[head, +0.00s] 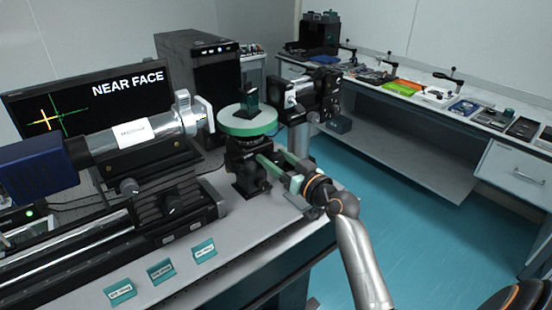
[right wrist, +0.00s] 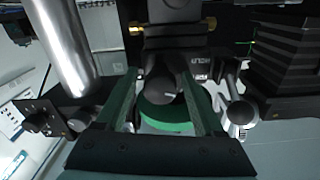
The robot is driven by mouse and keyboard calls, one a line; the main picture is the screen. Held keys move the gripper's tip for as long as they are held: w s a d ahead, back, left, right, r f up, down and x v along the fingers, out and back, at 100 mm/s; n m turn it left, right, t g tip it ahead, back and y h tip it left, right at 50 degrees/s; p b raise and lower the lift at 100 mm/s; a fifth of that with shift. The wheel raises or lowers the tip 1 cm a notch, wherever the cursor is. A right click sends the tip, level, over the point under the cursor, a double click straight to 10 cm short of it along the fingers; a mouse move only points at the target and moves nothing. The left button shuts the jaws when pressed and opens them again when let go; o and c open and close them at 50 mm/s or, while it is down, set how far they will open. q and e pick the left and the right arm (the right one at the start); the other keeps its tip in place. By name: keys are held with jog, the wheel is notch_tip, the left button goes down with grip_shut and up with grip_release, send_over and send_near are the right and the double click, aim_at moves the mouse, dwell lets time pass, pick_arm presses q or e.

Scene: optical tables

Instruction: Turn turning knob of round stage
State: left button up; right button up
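The round stage (head: 247,121) has a green-rimmed disc on a black base, with a small dark glass block (head: 250,98) on top. My right gripper (head: 262,160) reaches the lower side of the stage base from the right. In the right wrist view its two green fingers (right wrist: 160,80) are apart, on either side of a dark round knob (right wrist: 164,88) with a white mark. A gap shows between the left finger and the knob; I cannot tell whether the right finger touches it. The knob is hidden in the head view. My left gripper is not in view.
A silver tube instrument (head: 135,132) with a blue end stands left of the stage on black rails. A monitor (head: 95,95) reads "NEAR FACE". A black camera-like device (head: 312,92) stands right of the stage. Small teal labels (head: 162,271) lie in front. The teal floor (head: 420,210) is clear.

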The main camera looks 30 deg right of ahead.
grip_shut()
jog(key=shift+r+m+p, duration=0.2)
jog(key=shift+m+p, duration=0.6)
jog(key=shift+m, duration=0.2)
jog(key=shift+f+m, duration=0.2)
jog(key=shift+m, duration=0.4)
jog(key=shift+o, duration=0.6)
grip_release()
jog(key=shift+s, duration=0.1)
